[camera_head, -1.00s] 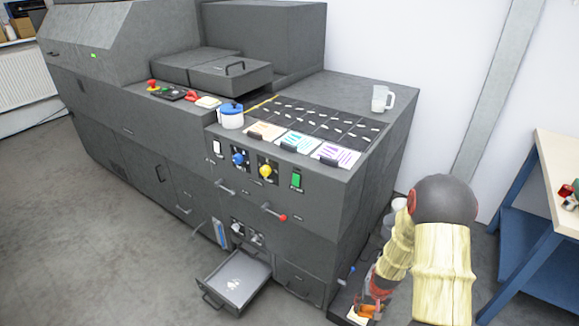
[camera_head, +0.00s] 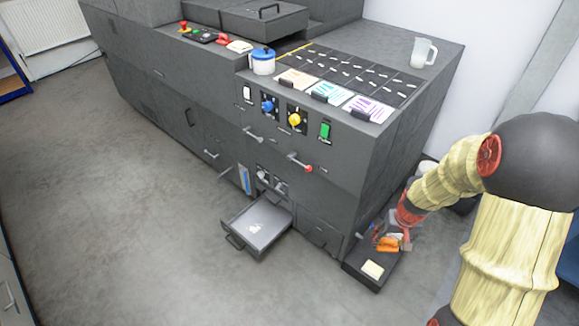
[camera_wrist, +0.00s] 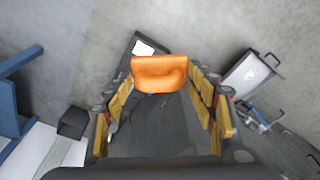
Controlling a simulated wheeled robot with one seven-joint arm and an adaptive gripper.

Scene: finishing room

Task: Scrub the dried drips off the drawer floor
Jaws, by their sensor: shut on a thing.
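The low drawer (camera_head: 283,233) of the dark machine is pulled open, with pale dried drips (camera_head: 256,228) on its floor. The drawer (camera_wrist: 238,83) also shows at the right of the wrist view, with its drips (camera_wrist: 249,73). My gripper (camera_head: 390,238) is low at the machine's right corner, by a dark tray (camera_head: 361,279), to the right of the drawer. It is shut on an orange block (camera_wrist: 160,73), perhaps a scrubber, which sits between the fingertips in the wrist view. I cannot tell whether the block touches the tray.
A cream pad (camera_head: 372,269) lies on the tray's near end. Levers with a red knob (camera_head: 307,168) stick out of the machine's front above the drawer. A blue-lidded pot (camera_head: 263,62) and a clear jug (camera_head: 423,52) stand on top. The floor (camera_head: 150,210) before the drawer is clear.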

